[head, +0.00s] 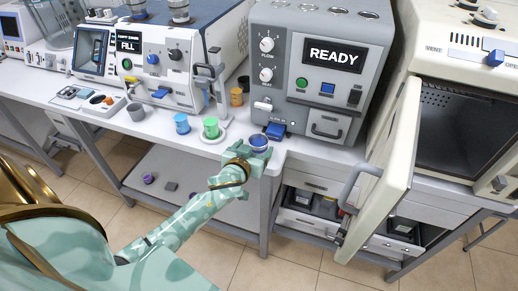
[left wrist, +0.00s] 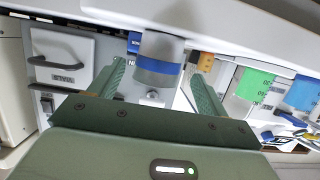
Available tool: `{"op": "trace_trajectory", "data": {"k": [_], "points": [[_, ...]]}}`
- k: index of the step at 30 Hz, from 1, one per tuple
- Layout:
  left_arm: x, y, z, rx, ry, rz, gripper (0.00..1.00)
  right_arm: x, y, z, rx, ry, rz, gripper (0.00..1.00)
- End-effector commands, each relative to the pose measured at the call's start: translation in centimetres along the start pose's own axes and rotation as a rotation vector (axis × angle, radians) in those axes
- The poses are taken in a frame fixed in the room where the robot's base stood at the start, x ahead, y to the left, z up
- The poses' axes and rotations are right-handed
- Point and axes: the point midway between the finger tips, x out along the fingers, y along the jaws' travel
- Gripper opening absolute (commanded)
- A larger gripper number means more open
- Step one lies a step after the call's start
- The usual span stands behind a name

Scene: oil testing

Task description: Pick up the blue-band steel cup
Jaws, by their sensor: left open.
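The blue-band steel cup (head: 259,141) stands near the front edge of the white bench, below the READY machine. In the left wrist view the steel cup (left wrist: 160,62) shows a grey metal body with a wide blue band. My left gripper (head: 252,155) is at the cup, reaching in from the front. In the left wrist view my left gripper (left wrist: 157,88) is open, with one finger on each side of the cup. I cannot tell whether either finger touches it. The lower part of the cup is partly hidden by the gripper in the head view. My right gripper is out of view.
A green cup (head: 211,128) on a white saucer and a blue cup (head: 182,124) stand left of the steel cup. The grey READY machine (head: 322,75) is close behind. An open cabinet door (head: 383,165) juts out at right.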

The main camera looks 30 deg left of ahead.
Motion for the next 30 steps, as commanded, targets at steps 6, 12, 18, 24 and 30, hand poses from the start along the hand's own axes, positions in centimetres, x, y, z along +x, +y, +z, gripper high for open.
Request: {"op": "trace_trajectory", "data": {"k": [6,12,18,24,30], "points": [[2.8,0.2,-0.1,0.003,0.001,0.0,0.77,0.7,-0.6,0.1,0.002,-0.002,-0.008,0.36],[5.3,0.3,-0.1,0.002,-0.001,0.0,0.77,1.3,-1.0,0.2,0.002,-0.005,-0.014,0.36],[5.4,0.4,-0.2,0.0,-0.001,0.001,0.77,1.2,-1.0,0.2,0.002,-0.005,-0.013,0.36],[5.4,0.4,-0.2,0.001,-0.001,0.001,0.32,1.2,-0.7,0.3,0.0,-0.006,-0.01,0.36],[5.4,0.4,-0.2,0.0,0.0,0.001,0.25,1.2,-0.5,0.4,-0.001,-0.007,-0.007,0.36]]}}
